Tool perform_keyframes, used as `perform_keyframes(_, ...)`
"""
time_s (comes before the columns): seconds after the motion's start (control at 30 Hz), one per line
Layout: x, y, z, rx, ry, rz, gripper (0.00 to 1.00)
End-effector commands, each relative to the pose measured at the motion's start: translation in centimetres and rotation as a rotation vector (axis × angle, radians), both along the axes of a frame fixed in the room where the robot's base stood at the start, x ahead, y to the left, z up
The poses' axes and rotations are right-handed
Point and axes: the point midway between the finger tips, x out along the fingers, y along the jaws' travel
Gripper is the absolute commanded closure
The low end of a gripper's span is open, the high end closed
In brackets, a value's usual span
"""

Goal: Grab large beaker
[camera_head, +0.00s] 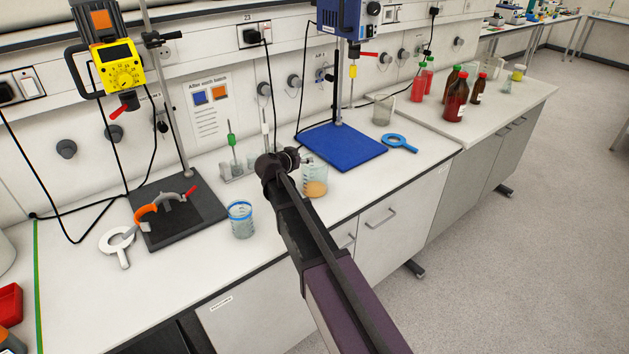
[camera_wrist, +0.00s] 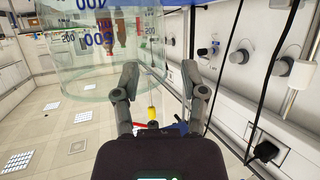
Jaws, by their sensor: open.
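A large clear beaker (camera_head: 316,178) with orange liquid in its lower part stands upright on the white bench, just right of my wrist in the head view. A large clear beaker with blue printed markings also fills the top of the wrist view (camera_wrist: 85,65), upside down there and very close. My gripper (camera_wrist: 160,74) is open, with its two fingers apart at the beaker's rim side. I cannot tell whether they touch the glass.
A smaller beaker with a blue band (camera_head: 241,220) stands left of my arm. A blue stand base (camera_head: 340,146) lies behind the large beaker, with a blue ring (camera_head: 399,143) to its right. A black stand base (camera_head: 178,212) is at left. Another beaker (camera_head: 383,109) and bottles stand farther right.

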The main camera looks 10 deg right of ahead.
Motion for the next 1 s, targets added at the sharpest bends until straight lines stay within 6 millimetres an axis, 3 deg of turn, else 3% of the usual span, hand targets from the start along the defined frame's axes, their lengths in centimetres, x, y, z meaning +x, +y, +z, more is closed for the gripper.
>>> perform_keyframes(0.17,0.88,-0.71,-0.50,0.001,0.001,0.000,0.45)
perform_keyframes(0.7,0.87,-0.74,-0.44,-0.001,0.001,0.000,0.45)
perform_keyframes(0.77,0.87,-0.74,-0.44,-0.001,0.001,0.000,0.57)
perform_keyframes(0.9,0.86,-0.73,-0.44,-0.001,0.001,0.000,0.98)
perform_keyframes(1.0,0.87,-0.73,-0.45,-0.001,0.001,0.000,1.00)
